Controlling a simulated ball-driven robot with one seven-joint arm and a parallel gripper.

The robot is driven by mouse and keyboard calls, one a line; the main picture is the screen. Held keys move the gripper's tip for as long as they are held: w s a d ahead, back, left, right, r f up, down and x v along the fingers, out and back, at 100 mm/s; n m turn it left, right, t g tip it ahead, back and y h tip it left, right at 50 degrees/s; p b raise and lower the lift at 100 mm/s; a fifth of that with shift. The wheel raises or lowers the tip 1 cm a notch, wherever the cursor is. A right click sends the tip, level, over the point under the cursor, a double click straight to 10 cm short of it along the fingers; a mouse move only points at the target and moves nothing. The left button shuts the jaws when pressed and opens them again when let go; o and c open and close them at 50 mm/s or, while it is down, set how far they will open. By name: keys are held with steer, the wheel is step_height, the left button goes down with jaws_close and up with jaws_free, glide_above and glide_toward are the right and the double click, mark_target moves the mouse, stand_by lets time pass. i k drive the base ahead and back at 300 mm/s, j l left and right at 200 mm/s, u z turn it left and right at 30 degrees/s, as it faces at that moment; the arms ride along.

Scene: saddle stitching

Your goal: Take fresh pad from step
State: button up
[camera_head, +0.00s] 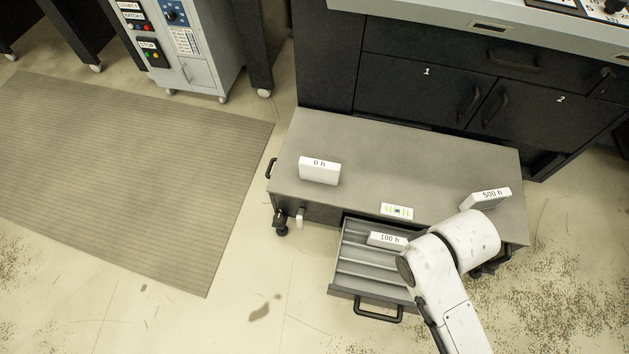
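The step (400,158) is a low, wide grey unit standing in front of the dark machine. A white block labelled "0 h" (319,174) stands on the left part of its top. A second white block labelled "500 h" (485,199) is on the right part of the top, near my arm. A white piece labelled "100 h" (387,240) is in the open drawer (365,268) at the step's front. My white arm reaches up from the lower right over the drawer's right side and the step's front right edge. My gripper does not show; the arm hides that area.
A small card with coloured marks (397,211) lies at the step's front edge. The drawer juts out with its black handle (378,308). The dark machine (430,75) closes off the back. A ribbed mat (120,175) and open floor lie to the left.

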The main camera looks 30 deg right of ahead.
mark_target(328, 172)
steer(key=j+z, duration=0.35)
steer(key=j, duration=0.95)
steer(key=i+j+z, duration=0.2)
steer(key=i+j, duration=0.25)
steer(key=i+j+z, duration=0.15)
steer(key=i+j, duration=0.25)
steer(key=j, duration=0.15)
steer(key=i+j+z, duration=0.1)
steer(key=i, duration=0.25)
